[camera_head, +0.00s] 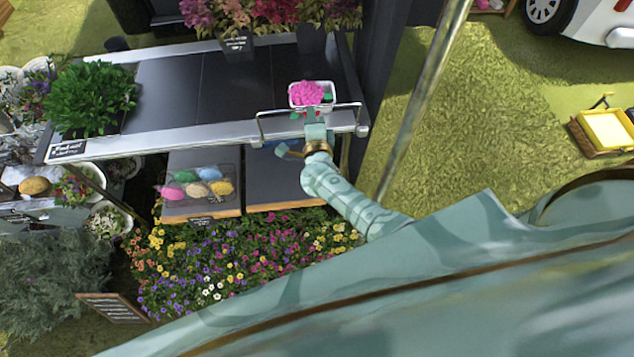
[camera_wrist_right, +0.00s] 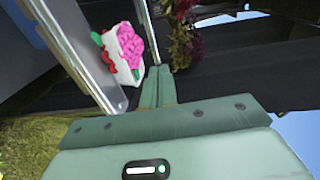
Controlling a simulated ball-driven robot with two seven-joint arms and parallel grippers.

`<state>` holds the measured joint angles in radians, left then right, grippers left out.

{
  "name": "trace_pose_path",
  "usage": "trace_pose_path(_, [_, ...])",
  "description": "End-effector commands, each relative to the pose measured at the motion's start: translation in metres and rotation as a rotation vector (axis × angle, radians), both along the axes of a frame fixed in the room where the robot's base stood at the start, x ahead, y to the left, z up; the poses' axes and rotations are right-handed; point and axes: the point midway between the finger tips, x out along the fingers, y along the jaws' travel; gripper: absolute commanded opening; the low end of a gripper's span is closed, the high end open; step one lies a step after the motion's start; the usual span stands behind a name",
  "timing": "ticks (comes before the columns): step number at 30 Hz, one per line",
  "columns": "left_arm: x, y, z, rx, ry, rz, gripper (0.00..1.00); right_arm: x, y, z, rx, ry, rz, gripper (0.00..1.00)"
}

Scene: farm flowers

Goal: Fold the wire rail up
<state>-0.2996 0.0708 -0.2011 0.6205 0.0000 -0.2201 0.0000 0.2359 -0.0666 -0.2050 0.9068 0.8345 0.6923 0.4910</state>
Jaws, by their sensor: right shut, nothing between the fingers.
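The wire rail (camera_head: 283,113) is a thin metal loop at the right end of the shelf's front edge (camera_head: 200,139). Its long bar shows above that edge in the picture, with a leg at each end, so it looks raised. My right gripper (camera_head: 312,119) is shut and empty at the middle of the rail, covering part of it. In the right wrist view, a metal bar that looks like the rail (camera_wrist_right: 148,30) runs down to the closed fingertips (camera_wrist_right: 157,72). I cannot tell whether they touch. My left gripper is not in view.
A white pot of pink flowers (camera_head: 311,93) stands just behind the rail. A leafy green plant (camera_head: 90,97) stands at the shelf's left. Lower boards hold a tray of coloured eggs (camera_head: 202,183); flowers (camera_head: 240,250) grow below. A dark post (camera_head: 383,50) rises at the right.

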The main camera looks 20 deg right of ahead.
Motion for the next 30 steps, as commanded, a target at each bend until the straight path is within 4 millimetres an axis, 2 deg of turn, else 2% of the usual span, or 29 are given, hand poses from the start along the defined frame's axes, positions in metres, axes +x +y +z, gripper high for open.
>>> trace_pose_path(1, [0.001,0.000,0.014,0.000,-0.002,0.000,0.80,0.007,-0.001,0.011,0.012,0.027,-0.001,0.00])
trace_pose_path(2, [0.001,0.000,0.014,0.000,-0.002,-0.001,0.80,0.010,-0.002,0.010,0.017,0.041,0.000,0.00])
trace_pose_path(6, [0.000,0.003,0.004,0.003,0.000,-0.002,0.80,0.025,-0.006,0.004,0.021,0.057,0.002,0.00])
trace_pose_path(12, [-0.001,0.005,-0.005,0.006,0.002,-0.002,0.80,0.041,-0.011,0.005,0.019,0.057,0.003,0.00])
trace_pose_path(21, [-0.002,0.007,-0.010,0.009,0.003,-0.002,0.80,0.053,-0.014,0.009,0.019,0.053,0.003,0.00])
trace_pose_path(30, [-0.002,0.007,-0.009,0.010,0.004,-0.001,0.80,0.055,-0.016,0.012,0.017,0.048,0.001,0.00])
